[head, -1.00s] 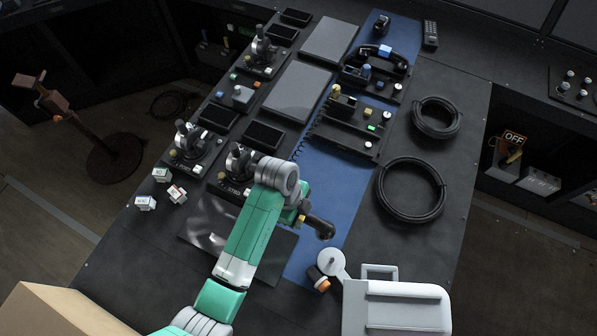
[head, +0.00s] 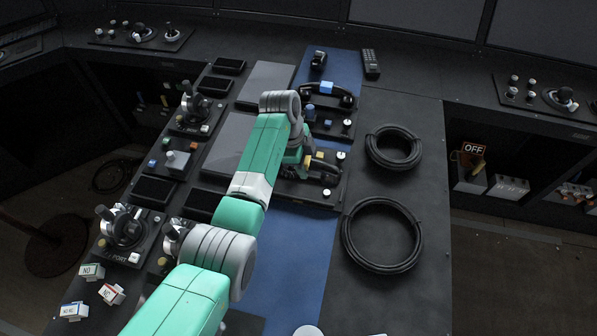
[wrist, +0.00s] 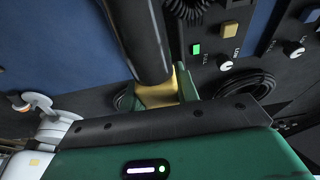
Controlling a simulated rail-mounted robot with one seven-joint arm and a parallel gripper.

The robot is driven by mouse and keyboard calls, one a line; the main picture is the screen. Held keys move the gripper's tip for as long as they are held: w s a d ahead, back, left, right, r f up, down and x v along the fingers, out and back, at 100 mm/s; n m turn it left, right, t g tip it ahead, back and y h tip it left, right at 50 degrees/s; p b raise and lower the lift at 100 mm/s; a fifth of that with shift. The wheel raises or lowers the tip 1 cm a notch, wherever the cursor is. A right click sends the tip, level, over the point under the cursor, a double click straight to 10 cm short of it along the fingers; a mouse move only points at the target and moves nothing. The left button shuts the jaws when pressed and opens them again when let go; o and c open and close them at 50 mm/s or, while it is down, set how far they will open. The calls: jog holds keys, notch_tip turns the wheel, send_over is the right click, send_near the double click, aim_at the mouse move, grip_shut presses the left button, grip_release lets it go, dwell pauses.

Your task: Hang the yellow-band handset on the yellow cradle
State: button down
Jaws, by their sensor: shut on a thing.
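The yellow-band handset is dark and tube-like; in the wrist view its dark grip (wrist: 140,38) runs up from my gripper (wrist: 160,92), with a yellow band (wrist: 183,84) at the jaws. My gripper is shut on the handset. In the head view my gripper (head: 303,160) is over the left part of the yellow cradle's panel (head: 318,193), and a dark part of the handset (head: 323,172) shows just right of it. My arm hides much of the cradle, so I cannot tell whether the handset touches it.
A blue-band handset (head: 326,90) rests on the panel just behind. Two black cable coils (head: 382,236) (head: 393,147) lie to the right. Lever units (head: 125,229) and dark screens stand on the left. The blue mat (head: 300,245) in front is bare.

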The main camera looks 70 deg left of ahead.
jog(key=shift+r, duration=0.1)
jog(key=shift+f+b, duration=1.8)
jog(key=shift+f, duration=0.65)
jog(key=shift+f+b, duration=0.75)
jog(key=shift+f, duration=0.2)
jog(key=shift+f, duration=0.15)
jog(key=shift+f+b, duration=0.25)
jog(key=shift+b, duration=0.05)
jog(key=c, duration=1)
grip_release()
jog(key=shift+o, duration=0.2)
jog(key=shift+r, duration=0.1)
